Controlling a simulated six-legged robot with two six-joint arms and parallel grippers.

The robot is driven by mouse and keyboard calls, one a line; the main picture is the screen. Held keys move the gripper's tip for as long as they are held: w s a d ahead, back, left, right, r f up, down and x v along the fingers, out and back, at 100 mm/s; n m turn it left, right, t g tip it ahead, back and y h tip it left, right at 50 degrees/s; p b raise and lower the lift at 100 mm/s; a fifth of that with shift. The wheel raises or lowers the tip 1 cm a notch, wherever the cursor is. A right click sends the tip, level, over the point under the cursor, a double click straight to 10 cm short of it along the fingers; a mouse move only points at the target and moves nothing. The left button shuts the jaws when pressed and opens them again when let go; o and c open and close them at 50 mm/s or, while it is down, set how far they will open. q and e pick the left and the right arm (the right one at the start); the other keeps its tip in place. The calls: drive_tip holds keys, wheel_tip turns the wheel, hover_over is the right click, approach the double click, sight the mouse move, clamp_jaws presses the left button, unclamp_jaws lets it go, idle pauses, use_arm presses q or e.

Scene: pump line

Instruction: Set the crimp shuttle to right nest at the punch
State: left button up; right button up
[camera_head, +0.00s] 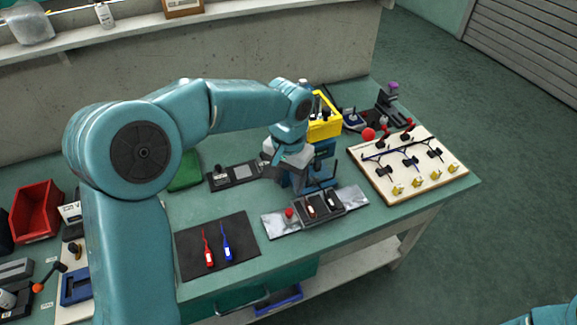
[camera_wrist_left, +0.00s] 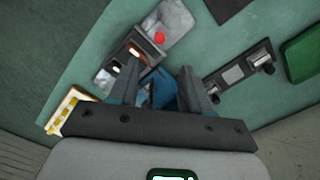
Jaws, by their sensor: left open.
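The crimp shuttle (camera_head: 320,206) is a dark block with two nests, a light piece in each, on a pale metal rail (camera_head: 275,226). A red knob (camera_head: 289,212) stands at its left end. In the left wrist view the shuttle (camera_wrist_left: 122,62) is at upper left, with the red knob (camera_wrist_left: 159,38) beside it. The blue punch (camera_head: 322,168) stands behind the shuttle, partly hidden by my gripper. I cannot tell which nest is at the punch. My left gripper (camera_head: 286,172) is open and empty, above the bench behind the shuttle, apart from the knob.
A dark mat (camera_head: 191,262) with red and blue tools lies front left. A white board (camera_head: 388,193) with dark cables and yellow parts is at right. Green bench shows between the mat and rail.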

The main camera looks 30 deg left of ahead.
use_arm(q)
wheel_tip(320, 180, up, 4)
idle(0.7)
